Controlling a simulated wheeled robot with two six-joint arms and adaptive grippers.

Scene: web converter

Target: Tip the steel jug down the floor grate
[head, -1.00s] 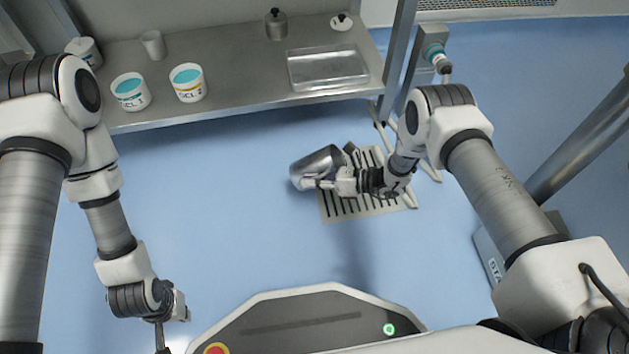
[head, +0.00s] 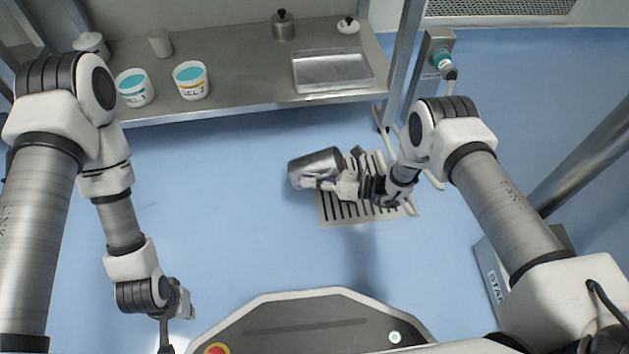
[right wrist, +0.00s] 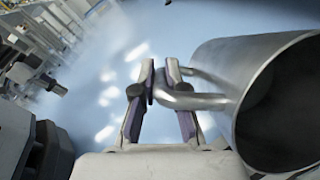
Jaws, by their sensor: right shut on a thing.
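The steel jug (head: 316,163) is held on its side in the air, over or just beside the left edge of the floor grate (head: 338,213). My right gripper (head: 330,184) is shut on its handle. In the right wrist view, the fingers (right wrist: 160,82) close around the looped handle (right wrist: 195,100), and the jug's body (right wrist: 238,68) lies to their right. Its round mouth shows a dark interior; I see no liquid stream. My left gripper (head: 176,335) hangs empty at the lower left, away from the jug; its finger opening is unclear.
A steel bench (head: 235,99) at the back holds two tubs with teal contents (head: 135,88) (head: 191,80), a clear tray (head: 330,70), a cup (head: 160,43) and a lidded steel pot (head: 283,26). A metal post stands right of the grate. Blue floor is clear to the left.

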